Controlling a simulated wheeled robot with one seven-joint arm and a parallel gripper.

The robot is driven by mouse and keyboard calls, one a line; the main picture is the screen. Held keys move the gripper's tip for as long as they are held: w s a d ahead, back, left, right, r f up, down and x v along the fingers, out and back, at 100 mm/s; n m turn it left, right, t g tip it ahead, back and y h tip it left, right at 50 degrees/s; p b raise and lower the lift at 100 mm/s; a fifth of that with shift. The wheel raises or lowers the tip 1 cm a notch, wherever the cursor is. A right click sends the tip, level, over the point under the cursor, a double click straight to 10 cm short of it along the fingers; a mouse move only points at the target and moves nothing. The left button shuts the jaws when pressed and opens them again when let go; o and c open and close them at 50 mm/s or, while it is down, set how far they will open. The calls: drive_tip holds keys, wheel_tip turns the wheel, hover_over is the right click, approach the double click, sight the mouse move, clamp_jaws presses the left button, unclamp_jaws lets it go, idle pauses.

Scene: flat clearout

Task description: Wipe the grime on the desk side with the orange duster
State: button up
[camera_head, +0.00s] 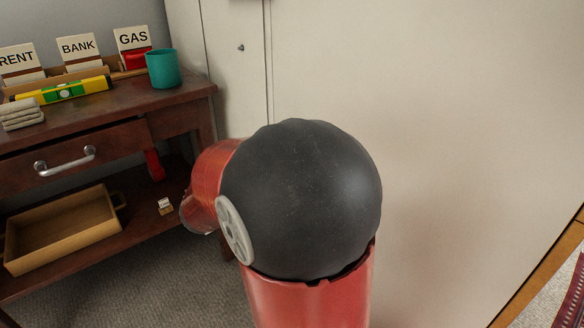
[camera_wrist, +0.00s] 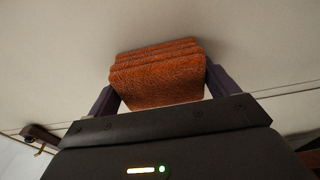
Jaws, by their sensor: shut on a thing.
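The orange duster (camera_wrist: 160,75) is a ribbed, folded block held between the two dark fingers of my gripper (camera_wrist: 158,84) in the wrist view. My gripper is shut on it. A pale, plain surface lies beyond the duster; I cannot tell whether the two touch. In the head view my own arm hides the gripper and the duster. A dark wooden desk (camera_head: 115,105) with a drawer and a lower shelf stands at the left. No grime can be made out in either view.
RENT, BANK (camera_head: 78,48) and GAS cards, a yellow-green level (camera_head: 62,91), a teal cup (camera_head: 163,68) and folded grey cloths (camera_head: 22,114) are on the desk. A tan tray (camera_head: 65,233) sits on its shelf. A large cream panel (camera_head: 450,110) fills the right.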

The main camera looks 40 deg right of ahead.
drive_tip(key=shift+w+r+p, duration=0.7)
drive_tip(key=shift+w+r, duration=0.55)
drive_tip(key=shift+w, duration=2.25)
drive_tip(key=s+b, duration=0.1)
drive_tip(key=s, duration=1.2)
drive_tip(key=shift+s+a, duration=0.2)
drive_tip(key=shift+s, duration=0.2)
drive_tip(key=a, duration=0.6)
drive_tip(key=shift+w, duration=0.2)
drive_tip(key=shift+w+a, duration=0.1)
drive_tip(key=shift+a, duration=1.4)
